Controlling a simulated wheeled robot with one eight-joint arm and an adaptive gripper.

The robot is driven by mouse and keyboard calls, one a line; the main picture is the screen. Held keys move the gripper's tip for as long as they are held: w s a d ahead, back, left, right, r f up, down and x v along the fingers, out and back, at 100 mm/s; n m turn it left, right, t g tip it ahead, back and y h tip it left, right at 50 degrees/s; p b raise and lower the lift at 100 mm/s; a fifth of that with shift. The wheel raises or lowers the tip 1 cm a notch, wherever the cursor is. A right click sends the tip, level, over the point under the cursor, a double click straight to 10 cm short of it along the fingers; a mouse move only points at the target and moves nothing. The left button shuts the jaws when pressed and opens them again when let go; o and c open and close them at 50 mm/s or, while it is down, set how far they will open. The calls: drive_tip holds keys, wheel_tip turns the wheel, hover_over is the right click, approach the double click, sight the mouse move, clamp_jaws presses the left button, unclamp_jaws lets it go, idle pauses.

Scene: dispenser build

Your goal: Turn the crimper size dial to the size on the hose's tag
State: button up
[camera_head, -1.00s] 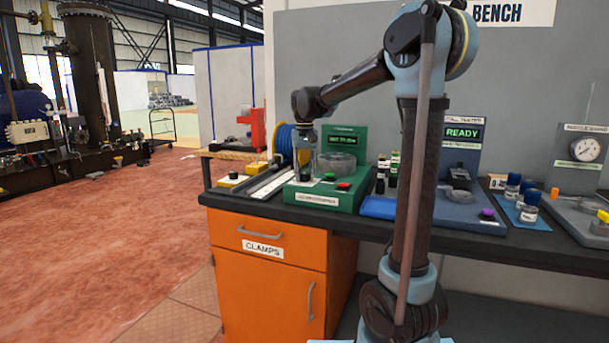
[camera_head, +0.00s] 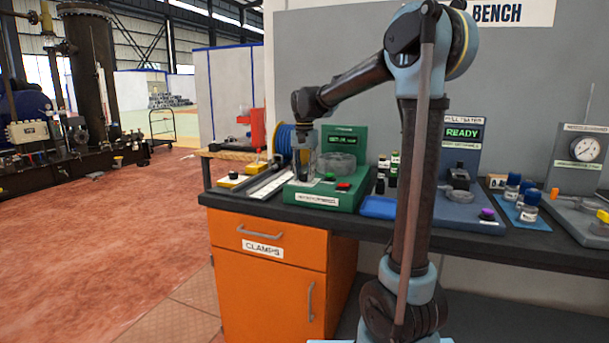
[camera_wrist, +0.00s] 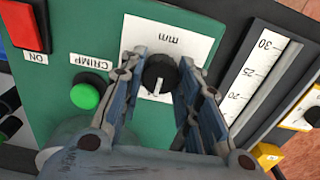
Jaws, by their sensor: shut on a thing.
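The green crimper (camera_head: 322,196) stands on the bench, with a lit display (camera_head: 343,141) on its upright panel; the display text is too small to read surely. In the wrist view, the black size dial (camera_wrist: 160,72) with a white pointer mark sits on a white plate marked "mm" (camera_wrist: 170,43). My gripper (camera_wrist: 159,72) points down over it, one finger on each side, shut on the dial. The fingers hide part of the plate, and I see no size numbers on it. My gripper also shows in the head view (camera_head: 305,172). I cannot make out the hose's tag.
A green CRIMP button (camera_wrist: 85,96) and a red ON switch (camera_wrist: 27,24) lie left of the dial. A ruler scale (camera_wrist: 250,80) lies right of it. A blue reel (camera_head: 286,140) and several black bottles stand near the crimper.

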sight(305, 173)
drive_tip(key=shift+w, duration=0.2)
drive_tip(key=o, duration=1.1)
drive_tip(key=shift+s, duration=0.1)
wheel_tip(305, 173, up, 12)
drive_tip(key=shift+d, duration=0.1)
